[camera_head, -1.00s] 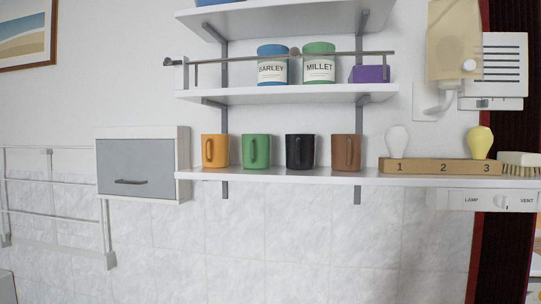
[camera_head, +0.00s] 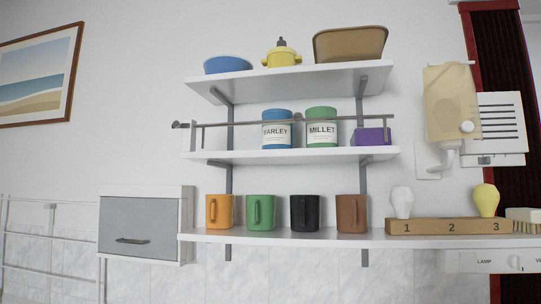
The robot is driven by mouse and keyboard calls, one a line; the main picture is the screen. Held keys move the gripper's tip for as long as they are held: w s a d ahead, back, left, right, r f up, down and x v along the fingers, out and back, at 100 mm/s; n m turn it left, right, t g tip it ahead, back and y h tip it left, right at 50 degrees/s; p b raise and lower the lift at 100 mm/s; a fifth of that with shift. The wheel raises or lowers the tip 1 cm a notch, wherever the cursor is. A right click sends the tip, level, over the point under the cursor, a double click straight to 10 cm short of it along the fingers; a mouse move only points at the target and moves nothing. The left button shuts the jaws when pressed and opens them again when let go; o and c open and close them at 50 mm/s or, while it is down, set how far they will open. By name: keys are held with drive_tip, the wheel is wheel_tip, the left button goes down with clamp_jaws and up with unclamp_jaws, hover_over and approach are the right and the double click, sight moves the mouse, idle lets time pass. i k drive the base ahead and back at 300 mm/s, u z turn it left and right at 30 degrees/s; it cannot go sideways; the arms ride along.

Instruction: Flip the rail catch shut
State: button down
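A grey metal rail (camera_head: 245,122) runs along the front of the middle shelf (camera_head: 290,156), in front of a blue BARLEY can (camera_head: 277,132) and a green MILLET can (camera_head: 322,130). A small dark knob-like piece (camera_head: 177,124) sits at the rail's left end and sticks out past the shelf's end. A small round brownish piece (camera_head: 298,117) shows on the rail between the cans. I cannot tell which piece is the catch, or whether it is open or shut. My gripper is not in view.
A purple box (camera_head: 371,136) stands at the middle shelf's right. The top shelf (camera_head: 290,79) holds a blue bowl, a yellow pot and a brown basket. Several mugs stand on the lower shelf (camera_head: 300,238). A grey-fronted cabinet (camera_head: 140,220) hangs at lower left.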

sight(177, 124)
drive_tip(key=z, duration=1.8)
drive_tip(key=k, duration=1.2)
drive_tip(key=u, duration=1.95)
drive_tip(key=i, duration=0.9)
